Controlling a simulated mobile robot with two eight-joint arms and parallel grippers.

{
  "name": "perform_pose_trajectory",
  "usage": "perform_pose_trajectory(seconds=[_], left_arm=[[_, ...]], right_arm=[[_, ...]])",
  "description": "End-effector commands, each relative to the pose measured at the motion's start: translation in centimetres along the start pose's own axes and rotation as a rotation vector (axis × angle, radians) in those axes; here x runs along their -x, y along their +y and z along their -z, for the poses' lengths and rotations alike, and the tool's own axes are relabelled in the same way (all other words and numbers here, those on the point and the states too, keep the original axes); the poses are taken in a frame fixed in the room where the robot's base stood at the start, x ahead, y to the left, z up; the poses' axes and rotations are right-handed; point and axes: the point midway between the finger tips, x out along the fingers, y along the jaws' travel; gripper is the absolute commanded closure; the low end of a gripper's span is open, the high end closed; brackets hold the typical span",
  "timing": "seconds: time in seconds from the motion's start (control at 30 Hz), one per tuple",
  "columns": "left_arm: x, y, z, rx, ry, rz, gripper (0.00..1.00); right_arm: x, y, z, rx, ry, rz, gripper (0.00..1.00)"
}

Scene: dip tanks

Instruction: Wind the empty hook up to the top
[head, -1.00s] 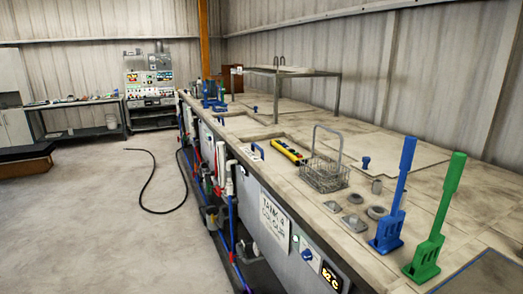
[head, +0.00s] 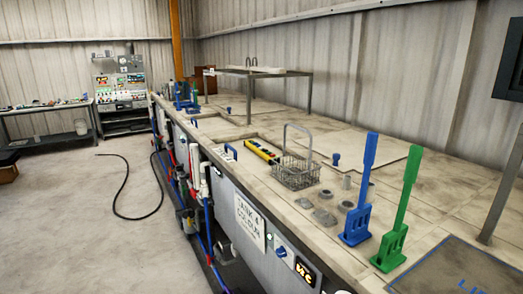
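No hook, hoist or chain that I can make out shows in the head view. A yellow control pendant (head: 262,151) with dark buttons lies on the tank-line top, just behind a wire basket (head: 297,174). The basket stands on the top with its handle upright, and nothing is hooked to the handle. Neither of my grippers is in view.
A blue paddle (head: 361,195) and a green paddle (head: 399,220) stand upright at the near right. A tank front carries a sign (head: 250,223) and a blue knob (head: 281,251). A black hose (head: 124,190) lies on the open floor at left. A dark wall panel (head: 510,62) is at right.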

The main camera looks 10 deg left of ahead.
Motion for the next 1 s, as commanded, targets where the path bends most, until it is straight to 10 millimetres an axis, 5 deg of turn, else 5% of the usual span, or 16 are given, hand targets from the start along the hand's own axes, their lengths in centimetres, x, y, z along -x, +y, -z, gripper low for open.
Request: perform_pose_trajectory(seconds=[0.2, 0.5, 1.0], left_arm=[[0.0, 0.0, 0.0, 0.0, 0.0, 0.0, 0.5], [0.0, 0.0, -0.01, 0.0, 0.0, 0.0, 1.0], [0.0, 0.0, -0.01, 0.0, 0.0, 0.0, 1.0]], right_arm=[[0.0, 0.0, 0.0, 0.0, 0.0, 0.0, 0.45], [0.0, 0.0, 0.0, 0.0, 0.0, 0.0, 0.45], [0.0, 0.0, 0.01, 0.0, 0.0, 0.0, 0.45]])
